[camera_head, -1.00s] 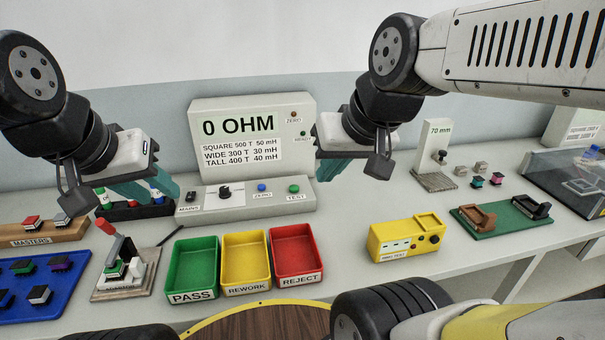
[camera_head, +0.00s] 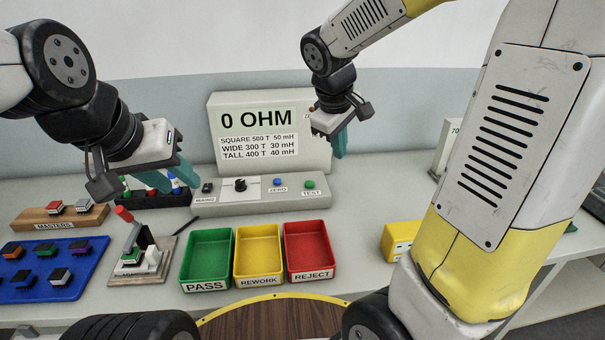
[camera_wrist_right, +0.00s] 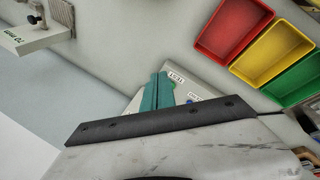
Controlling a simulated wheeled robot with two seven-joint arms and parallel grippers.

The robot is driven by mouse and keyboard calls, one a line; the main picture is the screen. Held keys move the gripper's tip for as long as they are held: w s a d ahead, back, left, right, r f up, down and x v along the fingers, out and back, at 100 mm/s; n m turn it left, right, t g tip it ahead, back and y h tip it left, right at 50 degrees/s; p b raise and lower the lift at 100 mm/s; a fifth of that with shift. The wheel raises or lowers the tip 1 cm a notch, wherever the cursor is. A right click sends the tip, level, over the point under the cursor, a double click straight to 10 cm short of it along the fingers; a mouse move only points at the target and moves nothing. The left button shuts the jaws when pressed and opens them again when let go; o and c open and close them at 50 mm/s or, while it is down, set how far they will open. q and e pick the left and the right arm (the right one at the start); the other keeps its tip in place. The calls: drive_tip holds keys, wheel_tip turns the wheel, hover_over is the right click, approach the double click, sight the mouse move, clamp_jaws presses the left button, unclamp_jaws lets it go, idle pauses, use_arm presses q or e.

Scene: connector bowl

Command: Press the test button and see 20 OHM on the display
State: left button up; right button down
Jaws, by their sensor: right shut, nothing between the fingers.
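The meter's display (camera_head: 256,119) reads 0 OHM. The green test button (camera_head: 310,184) is on the control panel below it, right of the blue zero button (camera_head: 278,182). My right gripper (camera_head: 340,153) is shut and empty, its teal fingers pointing down above and right of the test button, apart from it in the head view. In the right wrist view the shut fingers (camera_wrist_right: 158,78) lie beside the TEST label (camera_wrist_right: 175,77) and hide most of the button. My left gripper (camera_head: 188,198) hangs by the panel's left end; its finger gap is unclear.
Green (camera_head: 207,258), yellow (camera_head: 258,253) and red (camera_head: 309,249) trays stand in front of the meter. A lever fixture (camera_head: 138,262) and a blue tray (camera_head: 28,288) are at left. My right forearm covers much of the bench's right side.

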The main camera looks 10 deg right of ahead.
sight(307, 184)
drive_tip(key=w+a+f+n+t+h, duration=0.1)
drive_tip(key=w+f+n, duration=0.3)
drive_tip(key=w, duration=0.4)
drive_tip(key=w+a+f+n+h, duration=0.3)
drive_tip(key=w+a+n+h, duration=0.1)
drive_tip(key=w, duration=0.3)
drive_tip(key=shift+w+f+t, duration=0.35)
drive_tip(key=shift+f+t, duration=0.05)
drive_tip(key=shift+f, duration=0.1)
drive_tip(key=shift+f, duration=4.3)
drive_tip(key=shift+f, duration=0.1)
drive_tip(key=shift+f, duration=0.3)
drive_tip(key=shift+f, duration=0.55)
drive_tip(key=shift+r, duration=0.95)
